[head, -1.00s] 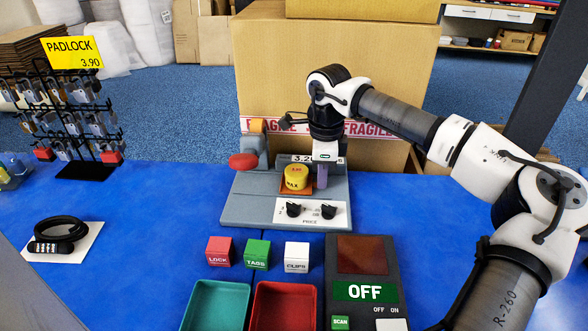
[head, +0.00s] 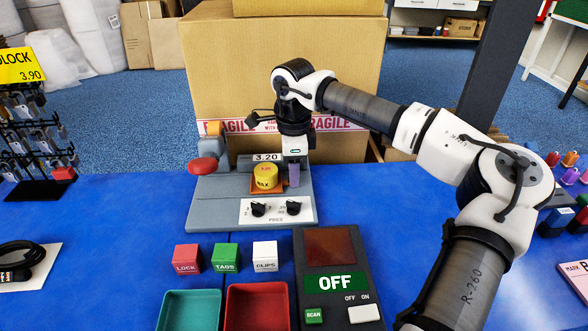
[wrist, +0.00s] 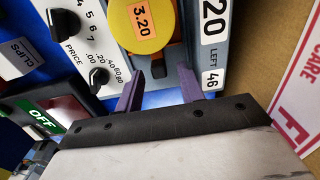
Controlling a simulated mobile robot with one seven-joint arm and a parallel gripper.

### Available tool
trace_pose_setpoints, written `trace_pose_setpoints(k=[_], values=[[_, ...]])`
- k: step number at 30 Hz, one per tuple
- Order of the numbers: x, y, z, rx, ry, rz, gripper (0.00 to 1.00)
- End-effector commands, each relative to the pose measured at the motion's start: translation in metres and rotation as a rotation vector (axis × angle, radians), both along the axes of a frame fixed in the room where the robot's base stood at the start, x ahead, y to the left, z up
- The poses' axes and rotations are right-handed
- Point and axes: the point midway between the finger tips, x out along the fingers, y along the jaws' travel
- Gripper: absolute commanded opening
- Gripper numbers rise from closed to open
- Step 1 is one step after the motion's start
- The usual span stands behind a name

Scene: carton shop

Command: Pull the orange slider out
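A second orange piece (head: 214,128) caps the grey post at the machine's back left. My gripper (head: 293,177) points down just right of the yellow cylinder. In the wrist view, its two purple fingers (wrist: 158,86) are apart with nothing between them, close to the yellow cylinder (wrist: 142,28). I cannot tell whether a finger touches the machine.
Two black dials (head: 275,209) are at the machine's front. Red, green and white blocks (head: 225,258), teal and red trays (head: 228,290) and an OFF panel (head: 335,265) lie nearer. A carton (head: 330,70) stands behind.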

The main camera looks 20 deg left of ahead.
Motion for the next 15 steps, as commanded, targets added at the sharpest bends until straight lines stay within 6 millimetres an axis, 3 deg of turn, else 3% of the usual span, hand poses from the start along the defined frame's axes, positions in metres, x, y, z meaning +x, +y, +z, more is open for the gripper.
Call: trace_pose_setpoints(k=[15], values=[[0.001, 0.000, 0.105, 0.001, -0.002, -0.002, 0.38]])
